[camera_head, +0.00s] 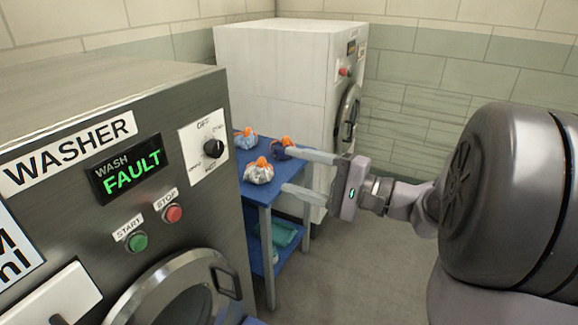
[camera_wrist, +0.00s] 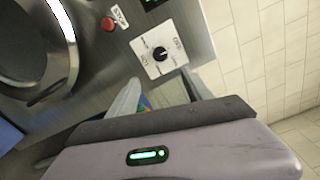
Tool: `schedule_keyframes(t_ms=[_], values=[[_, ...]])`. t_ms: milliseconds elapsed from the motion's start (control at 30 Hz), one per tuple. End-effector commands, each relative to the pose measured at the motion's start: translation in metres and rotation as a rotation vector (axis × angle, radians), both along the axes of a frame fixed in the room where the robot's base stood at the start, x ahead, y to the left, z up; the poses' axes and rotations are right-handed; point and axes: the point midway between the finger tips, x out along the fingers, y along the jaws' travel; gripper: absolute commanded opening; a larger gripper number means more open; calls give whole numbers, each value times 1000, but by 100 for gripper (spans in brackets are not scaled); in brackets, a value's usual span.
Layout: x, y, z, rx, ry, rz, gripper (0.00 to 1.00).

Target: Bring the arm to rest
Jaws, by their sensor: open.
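My gripper (camera_head: 280,169) is open, with its two long pale fingers pointing left over the blue table's right side in the head view. Nothing shows between the fingers. My arm reaches in from the right. In the wrist view my gripper (camera_wrist: 160,88) has its fingers spread apart, pointing towards the washer's front. Three tied bags with orange tops sit on the table: a pale one (camera_head: 258,174) at the front, a bluish-grey one (camera_head: 244,140) at the back left, and a dark blue one (camera_head: 284,148) partly hidden behind the upper finger.
A grey washer (camera_head: 160,95) with a green "WASH FAULT" display stands close at left. A white machine (camera_head: 280,70) with a round door stands behind the blue table (camera_head: 262,194). A teal item (camera_head: 284,234) lies on the lower shelf. The floor (camera_head: 360,270) right of the table is clear.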

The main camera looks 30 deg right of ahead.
Motion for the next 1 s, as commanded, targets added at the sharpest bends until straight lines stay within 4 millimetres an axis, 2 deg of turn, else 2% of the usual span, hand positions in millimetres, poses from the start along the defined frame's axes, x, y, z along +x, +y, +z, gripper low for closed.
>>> schedule_keyframes(t_ms=[100,167,267,300,367,400,467,500,533,600,667,767,1000], values=[[0,0,0,0,1,1,59],[-1,10,-1,-13,14,22,59],[-18,64,-13,-99,117,155,59],[-33,96,-23,-171,186,234,59],[-67,142,-45,-322,305,354,59],[-95,164,-62,-455,378,417,59],[-139,181,-87,-704,460,475,59],[-160,180,-99,-864,478,473,59],[-170,175,-103,-968,473,457,59],[-181,164,-106,-1148,428,401,59],[-182,156,-103,-1240,383,356,59],[-182,151,-99,-1301,343,316,59],[-182,150,-99,-1304,343,312,59]])
